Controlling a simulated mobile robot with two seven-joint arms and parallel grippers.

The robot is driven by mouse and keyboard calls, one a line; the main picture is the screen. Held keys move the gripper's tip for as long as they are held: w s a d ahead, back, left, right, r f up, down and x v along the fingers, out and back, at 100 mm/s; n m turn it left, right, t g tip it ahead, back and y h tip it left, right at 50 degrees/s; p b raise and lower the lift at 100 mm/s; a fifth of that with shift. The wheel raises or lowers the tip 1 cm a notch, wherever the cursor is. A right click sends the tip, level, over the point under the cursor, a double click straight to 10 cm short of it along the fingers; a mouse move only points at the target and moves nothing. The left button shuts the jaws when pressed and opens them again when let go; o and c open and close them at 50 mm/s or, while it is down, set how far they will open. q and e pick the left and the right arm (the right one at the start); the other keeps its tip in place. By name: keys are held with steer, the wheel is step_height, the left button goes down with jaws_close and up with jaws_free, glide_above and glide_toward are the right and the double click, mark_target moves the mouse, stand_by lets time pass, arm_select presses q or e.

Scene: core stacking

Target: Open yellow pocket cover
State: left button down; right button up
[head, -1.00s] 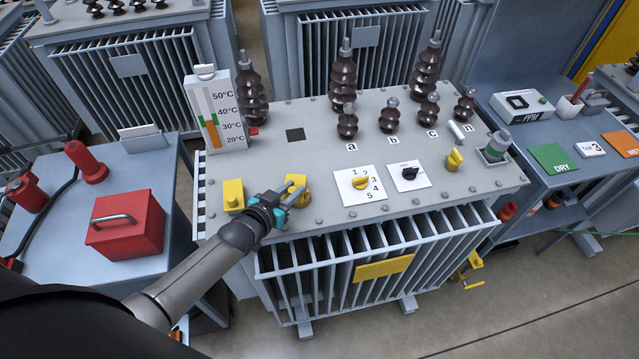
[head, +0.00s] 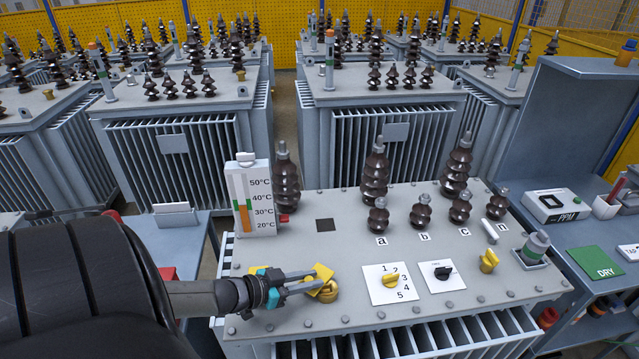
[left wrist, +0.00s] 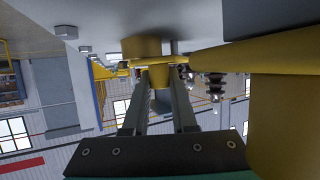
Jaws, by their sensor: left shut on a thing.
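The yellow pocket cover (head: 323,272) is a small flat plate on the grey transformer top, left of the numbered dial. It looks tilted up above a round yellow pocket (head: 330,294). My left gripper (head: 314,281) reaches in from the left, with its fingertips shut on the yellow piece. In the left wrist view, my gripper's two fingers (left wrist: 157,100) close toward a yellow part (left wrist: 156,75) at their tips. The fingers partly hide the cover in the head view. My right gripper is not in view.
Another yellow fitting (head: 258,269) sits just behind my left gripper. A thermometer gauge (head: 250,198) and a brown insulator (head: 286,185) stand farther back. The numbered dial (head: 390,283) and black dial (head: 441,273) lie to the right. The transformer top (head: 345,255) is clear around the dark square.

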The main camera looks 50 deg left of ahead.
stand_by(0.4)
arm_select(q)
steer(key=c, duration=0.7)
jaws_free()
steer(key=shift+p+v, duration=1.9)
steer(key=shift+v, duration=5.75)
steer(key=shift+a, duration=0.1)
steer(key=shift+c, duration=0.3)
